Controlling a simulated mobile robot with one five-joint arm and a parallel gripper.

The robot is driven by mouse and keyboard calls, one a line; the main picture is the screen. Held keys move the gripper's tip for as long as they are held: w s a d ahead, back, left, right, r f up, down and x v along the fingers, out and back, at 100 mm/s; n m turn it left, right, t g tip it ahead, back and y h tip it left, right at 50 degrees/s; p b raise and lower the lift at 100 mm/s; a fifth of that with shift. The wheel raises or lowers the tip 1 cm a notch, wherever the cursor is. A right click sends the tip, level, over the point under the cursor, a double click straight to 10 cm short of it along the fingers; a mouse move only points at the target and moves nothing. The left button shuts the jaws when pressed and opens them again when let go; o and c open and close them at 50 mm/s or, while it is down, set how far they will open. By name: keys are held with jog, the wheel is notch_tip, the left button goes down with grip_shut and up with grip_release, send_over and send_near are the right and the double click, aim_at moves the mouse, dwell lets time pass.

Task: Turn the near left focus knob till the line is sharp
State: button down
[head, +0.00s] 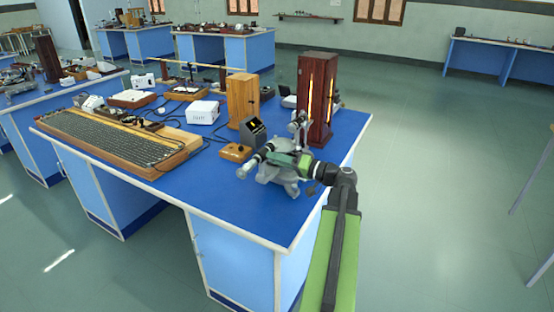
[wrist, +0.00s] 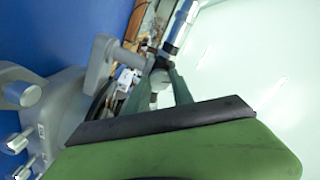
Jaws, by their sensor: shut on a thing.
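The grey spectrometer (head: 277,177) stands on the blue bench near its front right edge. Its silver-ended tube (head: 247,166) points to the left, and a tube (wrist: 181,24) also shows in the wrist view. My gripper (head: 272,157) reaches over the instrument from the right. In the wrist view my gripper (wrist: 160,72) has its fingers closed around a small part by the tube. The fingers largely hide this part, which appears to be the focus knob.
A tall dark red lamp housing (head: 316,95) with glowing slits stands just behind the spectrometer. A wooden block (head: 242,98) and a small wooden box (head: 235,152) stand nearby. A long grating-like board (head: 115,140) lies at left. The floor to the right (head: 440,190) is clear.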

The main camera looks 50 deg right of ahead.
jog(key=shift+n, duration=5.1)
jog(key=c, duration=1.1)
grip_release()
jog(key=v, duration=1.7)
jog(key=shift+s, duration=0.2)
